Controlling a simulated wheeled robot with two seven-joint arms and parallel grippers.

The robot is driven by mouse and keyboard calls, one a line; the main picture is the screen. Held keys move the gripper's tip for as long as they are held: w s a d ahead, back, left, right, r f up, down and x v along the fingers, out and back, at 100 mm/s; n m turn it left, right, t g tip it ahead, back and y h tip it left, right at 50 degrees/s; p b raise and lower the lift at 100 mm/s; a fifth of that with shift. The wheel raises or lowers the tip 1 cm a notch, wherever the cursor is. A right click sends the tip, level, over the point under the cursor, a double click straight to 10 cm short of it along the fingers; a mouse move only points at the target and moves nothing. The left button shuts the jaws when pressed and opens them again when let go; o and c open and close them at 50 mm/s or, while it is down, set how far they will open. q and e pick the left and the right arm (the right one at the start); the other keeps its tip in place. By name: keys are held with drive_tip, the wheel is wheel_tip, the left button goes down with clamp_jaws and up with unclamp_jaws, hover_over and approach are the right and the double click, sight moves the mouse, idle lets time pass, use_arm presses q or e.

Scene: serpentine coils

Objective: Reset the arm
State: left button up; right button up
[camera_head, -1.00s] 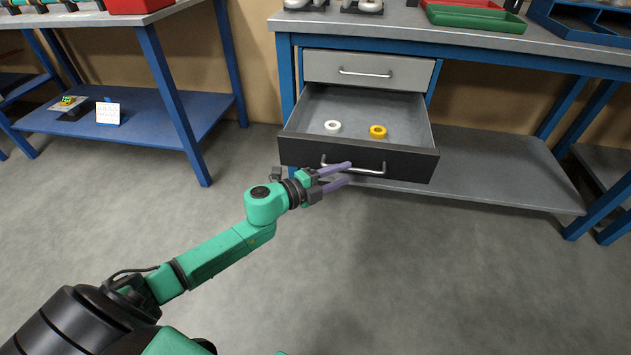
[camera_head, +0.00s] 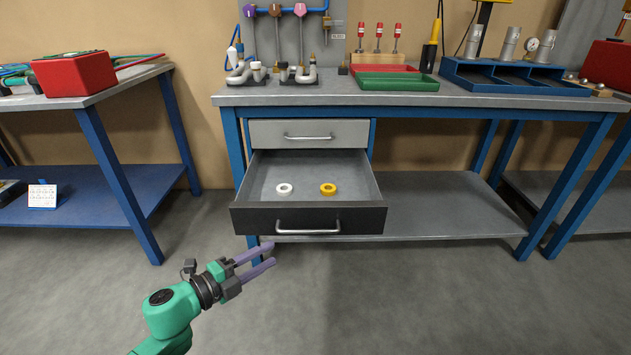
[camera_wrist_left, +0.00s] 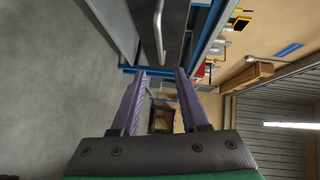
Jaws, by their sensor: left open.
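My left gripper (camera_head: 268,254) has two purple fingers. In the head view it is in front of and below the open drawer (camera_head: 308,220), left of the drawer's handle (camera_head: 308,230), and apart from it. The fingers are spread and empty, and they also show in the left wrist view (camera_wrist_left: 159,75). The drawer handle also shows in the wrist view (camera_wrist_left: 158,28), above the fingertips. A white tape roll (camera_head: 284,189) and a yellow tape roll (camera_head: 328,189) lie inside the drawer. My right gripper is in neither view.
The workbench (camera_head: 420,100) carries pipe fittings (camera_head: 270,74), a green tray (camera_head: 397,82) and a blue sectioned tray (camera_head: 510,76). A closed drawer (camera_head: 308,134) sits above the open one. A side table (camera_head: 110,88) with a red box (camera_head: 74,76) stands at left. The floor in front is clear.

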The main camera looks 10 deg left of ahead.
use_arm(q)
drive_tip(key=a+f+n+y, duration=0.7)
drive_tip(key=f+n+y, duration=0.15)
drive_tip(key=n, duration=0.25)
drive_tip(key=s+d+f+n+g+y, duration=0.1)
drive_tip(key=s+d+f+n+g, duration=0.1)
drive_tip(key=s+f+n+g, duration=0.85)
drive_tip(key=s+d+f+g+h, duration=0.2)
drive_tip(key=s+d+f, duration=0.5)
drive_tip(key=s+f, duration=0.2)
drive_tip(key=s+a+r+p, duration=0.1)
drive_tip(key=s+a+p, duration=0.1)
drive_tip(key=s+p, duration=0.6)
drive_tip(key=s+a+r+m+p, duration=0.1)
drive_tip(key=s+a+r+p, duration=0.1)
drive_tip(key=s+p, duration=0.7)
drive_tip(key=shift+a+y+p, duration=0.45)
drive_tip(key=shift+a+p, duration=0.3)
drive_tip(key=shift+p, duration=3.4)
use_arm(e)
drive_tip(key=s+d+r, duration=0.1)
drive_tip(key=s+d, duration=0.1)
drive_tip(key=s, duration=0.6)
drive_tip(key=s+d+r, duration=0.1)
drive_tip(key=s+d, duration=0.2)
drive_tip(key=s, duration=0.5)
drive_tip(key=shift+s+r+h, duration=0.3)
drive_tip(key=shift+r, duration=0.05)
